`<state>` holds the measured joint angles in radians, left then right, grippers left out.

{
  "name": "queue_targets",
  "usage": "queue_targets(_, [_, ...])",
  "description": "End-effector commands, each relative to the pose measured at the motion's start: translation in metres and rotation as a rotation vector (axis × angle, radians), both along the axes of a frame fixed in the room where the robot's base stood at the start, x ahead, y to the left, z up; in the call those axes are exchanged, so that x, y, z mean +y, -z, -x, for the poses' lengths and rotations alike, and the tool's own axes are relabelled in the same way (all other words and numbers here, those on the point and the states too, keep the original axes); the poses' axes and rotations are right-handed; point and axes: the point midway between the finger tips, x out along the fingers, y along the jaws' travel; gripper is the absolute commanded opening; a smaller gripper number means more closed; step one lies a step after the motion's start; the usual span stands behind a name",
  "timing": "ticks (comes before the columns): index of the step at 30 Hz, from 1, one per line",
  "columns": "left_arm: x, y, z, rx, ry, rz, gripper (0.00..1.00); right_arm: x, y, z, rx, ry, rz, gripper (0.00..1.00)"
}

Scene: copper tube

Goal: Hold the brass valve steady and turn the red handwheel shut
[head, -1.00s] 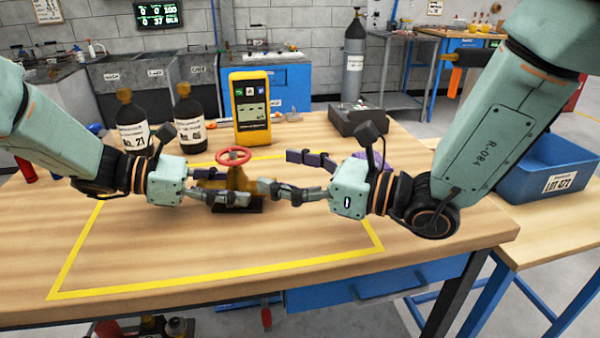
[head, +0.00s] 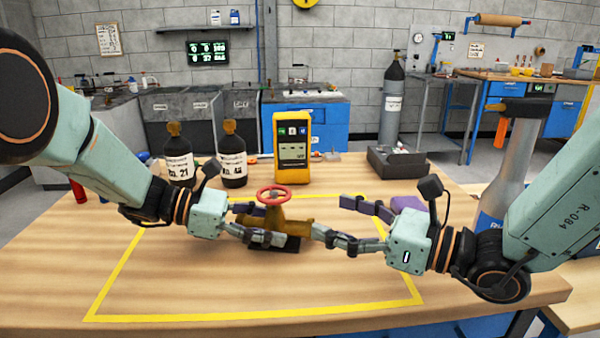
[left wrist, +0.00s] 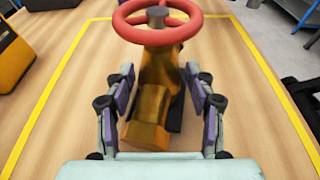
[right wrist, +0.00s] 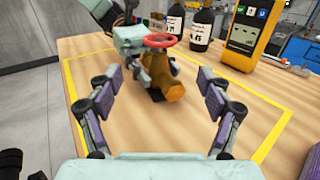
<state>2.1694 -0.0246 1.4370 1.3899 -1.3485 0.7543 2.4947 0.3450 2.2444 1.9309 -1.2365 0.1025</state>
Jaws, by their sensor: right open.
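The brass valve (head: 293,229) stands on a dark base on the wooden table, with its red handwheel (head: 273,193) on top. My left gripper (head: 257,222) reaches in from the left, with its fingers on either side of the valve body. In the left wrist view the brass body (left wrist: 160,85) is between the fingers, under the red wheel (left wrist: 157,22); firm contact is not clear. My right gripper (head: 335,219) is open and empty just right of the valve. In the right wrist view the valve (right wrist: 172,88) lies beyond its spread fingertips.
A yellow tape rectangle (head: 260,317) surrounds the valve. Behind stand two dark bottles (head: 178,158) (head: 232,158), a yellow meter (head: 293,147) and a grey box (head: 400,160). A purple object (head: 408,203) lies behind my right gripper. The front of the table is clear.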

Motion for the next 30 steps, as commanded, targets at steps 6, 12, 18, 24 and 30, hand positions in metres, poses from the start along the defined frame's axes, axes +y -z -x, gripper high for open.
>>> queue_targets(6, [0.000,0.000,0.000,0.001,0.000,-0.001,0.70,0.000,0.000,0.000,0.000,0.000,0.000,0.79])
queue_targets(12, [0.000,0.001,0.000,0.001,0.000,-0.001,0.70,0.000,0.000,0.000,0.000,0.000,0.000,0.79])
queue_targets(18, [0.016,-0.005,-0.001,0.000,-0.003,0.002,0.70,0.000,0.000,0.000,0.000,0.000,0.000,0.79])
queue_targets(24, [0.055,-0.017,-0.001,-0.001,-0.005,0.002,0.70,0.000,0.000,0.000,0.000,0.000,0.000,0.79])
queue_targets(30, [0.091,-0.028,-0.001,-0.001,-0.004,0.001,0.70,0.000,0.000,0.000,0.000,0.000,0.000,0.79])
